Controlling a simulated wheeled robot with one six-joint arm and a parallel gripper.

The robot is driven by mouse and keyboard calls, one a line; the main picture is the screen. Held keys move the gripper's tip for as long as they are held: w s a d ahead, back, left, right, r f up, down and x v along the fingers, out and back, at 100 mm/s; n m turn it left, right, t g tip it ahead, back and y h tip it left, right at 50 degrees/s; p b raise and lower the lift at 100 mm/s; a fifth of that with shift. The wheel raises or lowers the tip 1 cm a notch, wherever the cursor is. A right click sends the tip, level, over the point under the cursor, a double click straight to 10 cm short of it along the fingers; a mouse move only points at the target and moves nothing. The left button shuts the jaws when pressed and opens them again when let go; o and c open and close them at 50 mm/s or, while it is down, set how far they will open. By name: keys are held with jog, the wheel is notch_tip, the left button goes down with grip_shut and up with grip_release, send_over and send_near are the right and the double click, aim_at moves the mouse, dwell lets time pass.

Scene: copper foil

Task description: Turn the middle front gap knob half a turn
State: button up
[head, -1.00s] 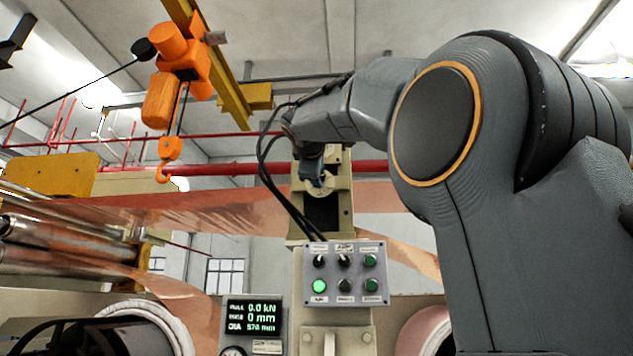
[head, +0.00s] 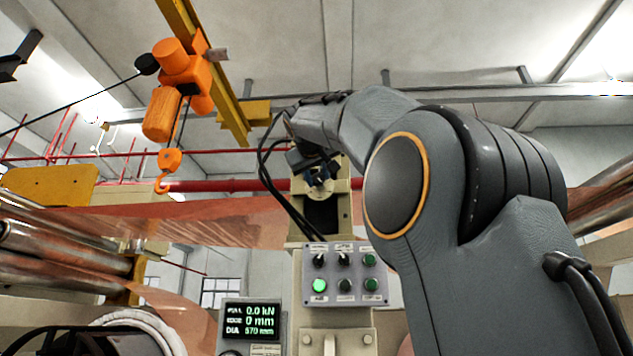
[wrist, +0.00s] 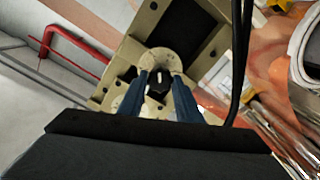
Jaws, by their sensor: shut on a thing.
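The gap knob (wrist: 158,82) is a small black knob with a pale pointer line, on a round cream dial plate on the front of a cream machine housing (wrist: 130,55). In the wrist view my gripper (wrist: 158,90) has its two blue fingers on either side of the knob, closed on it. In the head view my gripper (head: 320,178) is at the upper part of the cream column, and the knob is hidden behind it.
A grey control box (head: 345,272) with knobs and lit green buttons is below the gripper. A display (head: 251,319) stands at lower left. Copper foil (head: 190,222) runs behind the column. An orange hoist (head: 172,90) hangs at upper left. Black cables (head: 275,185) hang beside the gripper.

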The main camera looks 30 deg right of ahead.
jog(key=m+b, duration=0.1)
jog(key=m, duration=0.3)
jog(key=shift+w+f+m, duration=0.1)
jog(key=shift+m, duration=0.2)
jog(key=shift+m+b, duration=0.65)
jog(key=shift+m, duration=0.75)
jog(key=o, duration=1)
jog(key=shift+a, duration=0.1)
jog(key=b+v, duration=0.2)
jog(key=v, duration=0.5)
jog(key=shift+s+a, duration=0.2)
jog(key=shift+s, duration=0.15)
